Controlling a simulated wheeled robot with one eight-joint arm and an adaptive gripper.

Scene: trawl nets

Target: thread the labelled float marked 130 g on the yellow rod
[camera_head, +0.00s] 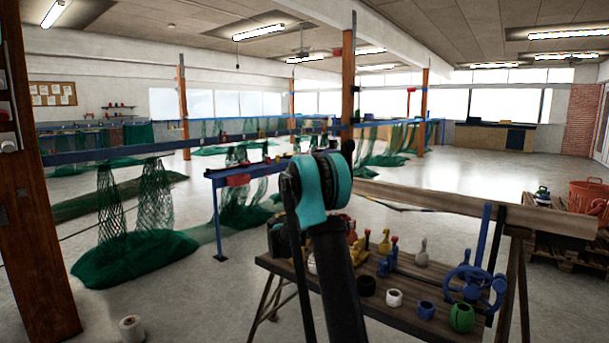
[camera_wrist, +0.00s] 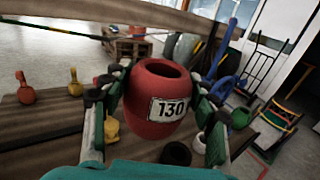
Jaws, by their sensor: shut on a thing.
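A red barrel-shaped float (camera_wrist: 147,128) with a white label reading 130 fills the middle of the wrist view. Its dark open hole faces up toward the far side. My gripper (camera_wrist: 160,76) is shut on the float, with fingers along its left and right sides. The float is held above the wooden bench (camera_wrist: 40,120). In the head view my own arm hides the gripper and the float. I cannot make out a yellow rod for certain in either view.
The bench also holds a black ring (camera_head: 366,285), a white ring (camera_head: 394,298), a blue ring (camera_head: 426,309), a green float (camera_head: 461,317), a blue wheel-like frame (camera_head: 474,287) and several yellow weights (camera_head: 385,242). Green nets (camera_head: 135,245) hang at the left.

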